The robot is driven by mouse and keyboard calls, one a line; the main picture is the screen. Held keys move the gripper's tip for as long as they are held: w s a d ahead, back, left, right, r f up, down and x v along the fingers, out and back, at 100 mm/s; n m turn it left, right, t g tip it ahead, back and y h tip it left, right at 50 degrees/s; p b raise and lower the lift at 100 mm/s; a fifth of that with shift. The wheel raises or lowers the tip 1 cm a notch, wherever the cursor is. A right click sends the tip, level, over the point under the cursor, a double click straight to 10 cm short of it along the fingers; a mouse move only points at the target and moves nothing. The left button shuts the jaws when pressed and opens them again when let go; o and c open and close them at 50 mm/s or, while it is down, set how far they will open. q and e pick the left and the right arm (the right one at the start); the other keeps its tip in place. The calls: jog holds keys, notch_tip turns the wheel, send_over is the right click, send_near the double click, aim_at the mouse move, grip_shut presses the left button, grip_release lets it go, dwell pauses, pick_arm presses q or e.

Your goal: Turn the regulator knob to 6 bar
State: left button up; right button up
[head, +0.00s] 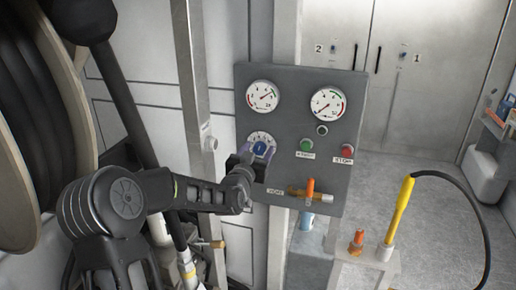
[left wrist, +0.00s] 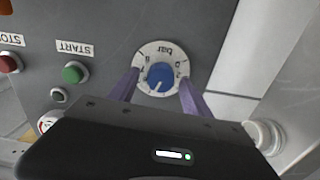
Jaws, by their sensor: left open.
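The regulator knob (head: 260,148) is blue with a white pointer line and sits on a white dial marked "bar" on the grey panel (head: 285,98). In the left wrist view the blue knob (left wrist: 160,77) lies between the two purple fingers of my left gripper (left wrist: 160,85). The fingers stand apart on either side, over the dial's edge; I cannot tell whether they touch the knob. In the head view my left gripper (head: 252,158) is at the dial from below left. The exact bar reading is too small to tell. My right gripper is not in view.
Two round gauges (head: 262,96) (head: 327,104) sit above. A green START button (head: 306,144), a red STOP button (head: 347,152) and an orange lever (head: 310,188) are to the right. A hose reel (head: 30,120) is at the left. A yellow nozzle (head: 401,210) stands at the lower right.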

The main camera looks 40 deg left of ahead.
pick_arm(q)
jog(key=shift+w, duration=0.15)
jog(key=shift+c, duration=0.4)
grip_shut()
